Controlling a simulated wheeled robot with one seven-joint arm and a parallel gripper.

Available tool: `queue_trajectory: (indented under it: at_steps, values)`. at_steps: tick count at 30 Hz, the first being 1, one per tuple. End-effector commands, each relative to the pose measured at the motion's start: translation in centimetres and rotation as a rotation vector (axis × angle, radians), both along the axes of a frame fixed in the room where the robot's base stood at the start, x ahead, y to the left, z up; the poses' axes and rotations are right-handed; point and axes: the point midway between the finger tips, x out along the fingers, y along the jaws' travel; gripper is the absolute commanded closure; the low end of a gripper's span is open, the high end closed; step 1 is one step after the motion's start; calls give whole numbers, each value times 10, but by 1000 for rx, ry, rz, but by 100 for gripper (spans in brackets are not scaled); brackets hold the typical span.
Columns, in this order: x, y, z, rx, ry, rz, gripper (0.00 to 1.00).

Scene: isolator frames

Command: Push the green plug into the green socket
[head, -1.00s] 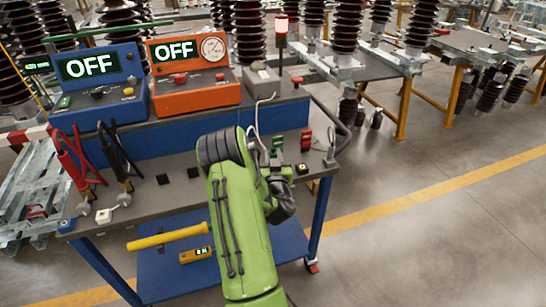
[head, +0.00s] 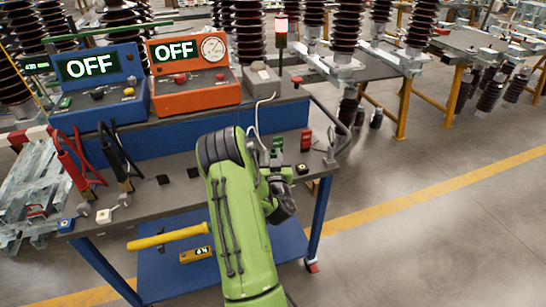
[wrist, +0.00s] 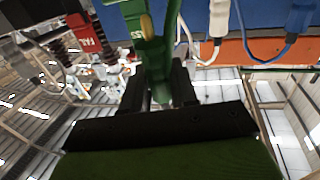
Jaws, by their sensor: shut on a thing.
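A green upright block (head: 277,145), which looks like the green socket, stands at the right end of the grey bench, just beyond my gripper (head: 281,187). In the wrist view a green housing (wrist: 134,12) with part of a white label fills the top middle. My gripper (wrist: 160,82) is shut on a green piece (wrist: 172,60), seemingly the green plug, between its dark fingers. The held piece reaches up beside the housing; I cannot tell whether it is seated or only close. My arm and fingers hide much of the plug in the head view.
A red block (head: 306,140) stands right of the green one; its label shows in the wrist view (wrist: 84,34). A blue OFF unit (head: 97,85) and an orange OFF unit (head: 193,75) stand behind. A white cable (head: 257,115) hangs close to my gripper.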

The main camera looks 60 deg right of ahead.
Motion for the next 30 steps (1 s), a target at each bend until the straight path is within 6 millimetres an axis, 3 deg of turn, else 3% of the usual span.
queue_trajectory:
  at_steps: [13,30]
  values:
    - [0,0,0,-1,0,0,100]
    - [0,0,-14,-1,0,0,100]
